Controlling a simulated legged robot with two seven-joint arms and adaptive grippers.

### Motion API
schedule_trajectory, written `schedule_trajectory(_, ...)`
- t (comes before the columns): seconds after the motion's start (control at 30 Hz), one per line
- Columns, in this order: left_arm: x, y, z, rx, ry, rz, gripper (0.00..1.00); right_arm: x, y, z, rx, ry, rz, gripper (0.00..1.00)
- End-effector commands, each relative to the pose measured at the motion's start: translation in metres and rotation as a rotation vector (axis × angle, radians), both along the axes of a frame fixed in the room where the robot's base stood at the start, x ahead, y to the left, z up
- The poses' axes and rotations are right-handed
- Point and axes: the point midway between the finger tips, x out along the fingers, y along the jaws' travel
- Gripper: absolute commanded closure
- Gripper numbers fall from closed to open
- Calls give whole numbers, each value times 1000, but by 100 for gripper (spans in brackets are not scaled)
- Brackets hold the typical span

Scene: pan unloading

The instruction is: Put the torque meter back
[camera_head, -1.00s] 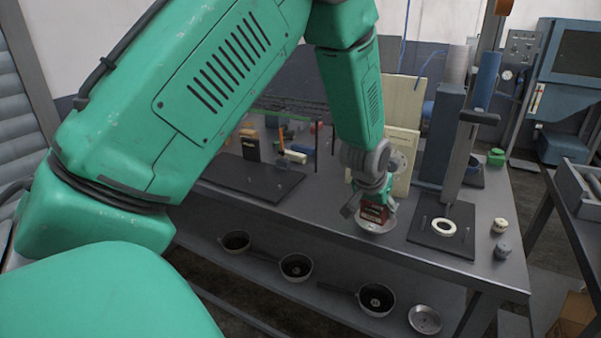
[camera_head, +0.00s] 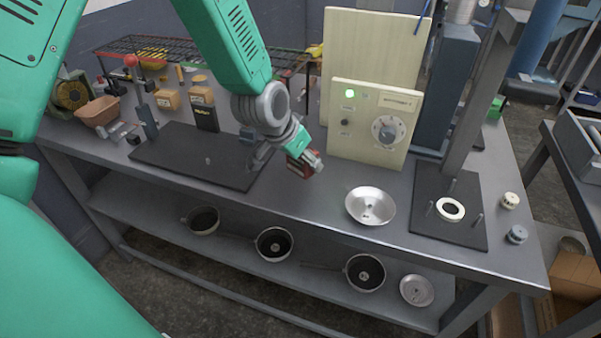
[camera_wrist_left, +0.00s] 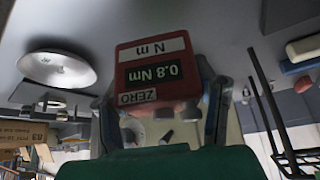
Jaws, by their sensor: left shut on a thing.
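The torque meter (camera_head: 298,168) is a small red box held by my left gripper (camera_head: 306,158) at the middle of the bench, left of the metal dish. In the left wrist view the torque meter (camera_wrist_left: 157,72) sits between the two fingers of my left gripper (camera_wrist_left: 162,95), its display upside down and reading 0.8 Nm. I cannot tell whether its underside touches the bench. My right gripper is not in view.
The shiny dish (camera_head: 371,205) lies on the bench, with the cream control box (camera_head: 372,122) behind it. A black plate (camera_head: 183,160) lies to the left, and a press base (camera_head: 447,225) with a white ring stands to the right. Several pans rest on the lower shelf (camera_head: 150,215).

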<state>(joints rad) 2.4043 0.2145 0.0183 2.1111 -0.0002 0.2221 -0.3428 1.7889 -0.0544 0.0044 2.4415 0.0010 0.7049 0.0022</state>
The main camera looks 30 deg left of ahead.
Motion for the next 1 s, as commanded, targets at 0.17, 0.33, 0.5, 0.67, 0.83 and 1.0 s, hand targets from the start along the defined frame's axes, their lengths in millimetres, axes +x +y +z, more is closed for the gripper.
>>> schedule_trajectory(0.17,0,2,-20,-4,2,1,91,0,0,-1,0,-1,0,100)
schedule_trajectory(0.33,1,3,-44,-5,0,3,91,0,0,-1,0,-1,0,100)
schedule_trajectory(0.5,1,3,-49,-4,-2,2,91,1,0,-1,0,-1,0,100)
schedule_trajectory(0.67,1,3,-48,-4,-2,2,91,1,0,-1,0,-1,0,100)
schedule_trajectory(0.83,0,2,-50,-3,0,2,27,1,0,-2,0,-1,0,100)
schedule_trajectory(1.0,0,3,-50,-4,-1,2,27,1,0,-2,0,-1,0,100)
